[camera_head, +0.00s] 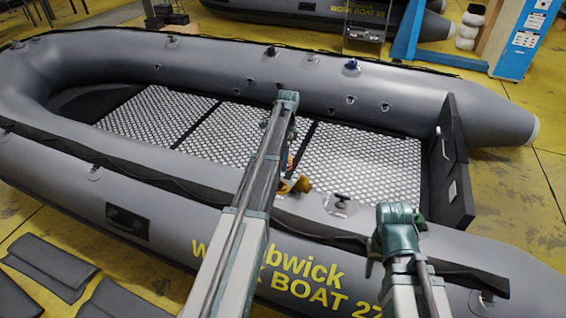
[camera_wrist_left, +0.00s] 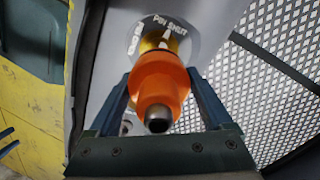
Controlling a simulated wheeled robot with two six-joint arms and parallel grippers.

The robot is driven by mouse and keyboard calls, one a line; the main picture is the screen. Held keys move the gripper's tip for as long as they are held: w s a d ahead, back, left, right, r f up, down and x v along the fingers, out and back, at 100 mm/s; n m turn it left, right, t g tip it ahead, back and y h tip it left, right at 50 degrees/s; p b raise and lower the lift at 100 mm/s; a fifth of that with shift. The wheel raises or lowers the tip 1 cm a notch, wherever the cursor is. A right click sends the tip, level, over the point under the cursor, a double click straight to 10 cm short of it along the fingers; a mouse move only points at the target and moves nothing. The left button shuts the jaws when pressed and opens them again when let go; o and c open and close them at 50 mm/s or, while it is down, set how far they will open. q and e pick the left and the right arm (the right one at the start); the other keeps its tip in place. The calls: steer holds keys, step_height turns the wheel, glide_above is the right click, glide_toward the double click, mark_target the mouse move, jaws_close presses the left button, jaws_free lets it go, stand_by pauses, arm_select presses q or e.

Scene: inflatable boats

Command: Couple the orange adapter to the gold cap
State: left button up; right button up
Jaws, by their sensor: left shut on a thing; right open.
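The orange adapter (camera_wrist_left: 160,82) is in my left gripper (camera_wrist_left: 160,95), whose two dark fingers are shut on its sides in the left wrist view. Its dark metal end points toward the camera. Behind it, the gold cap (camera_wrist_left: 151,43) shows in part on a round grey plate marked "PIN SHUT". The adapter hides most of the cap, so I cannot tell whether they touch. In the head view a gold piece (camera_head: 296,185) shows at the near tube's inner edge, beside my left arm. A little orange shows just above it. My right gripper's fingers are not visible.
The grey inflatable boat (camera_head: 130,180) fills the head view, with a patterned metal floor (camera_head: 370,160) and a dark transom (camera_head: 452,165). Another valve (camera_head: 340,204) sits on the near tube. A blue stand (camera_head: 515,40) is at the back right. Dark pads (camera_head: 48,265) lie at the lower left.

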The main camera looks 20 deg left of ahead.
mark_target(281, 181)
arm_select(q)
steer(key=shift+s+f+b, duration=0.25)
steer(key=shift+f+b, duration=1)
steer(key=shift+s+f+b, duration=0.25)
steer(key=shift+f+b, duration=0.95)
steer(key=shift+f, duration=0.1)
steer(key=shift+s+f+b, duration=0.15)
steer(key=shift+f+b, duration=0.4)
steer(key=shift+b, duration=0.1)
steer(key=shift+s+f+b, duration=0.15)
steer(key=shift+f+b, duration=0.4)
steer(key=shift+b, duration=0.05)
steer(key=shift+f, duration=0.1)
steer(key=shift+f+b, duration=0.3)
steer(key=shift+b, duration=0.1)
steer(key=shift+s+f+b, duration=0.25)
steer(key=shift+f+b, duration=0.55)
steer(key=m, duration=0.4)
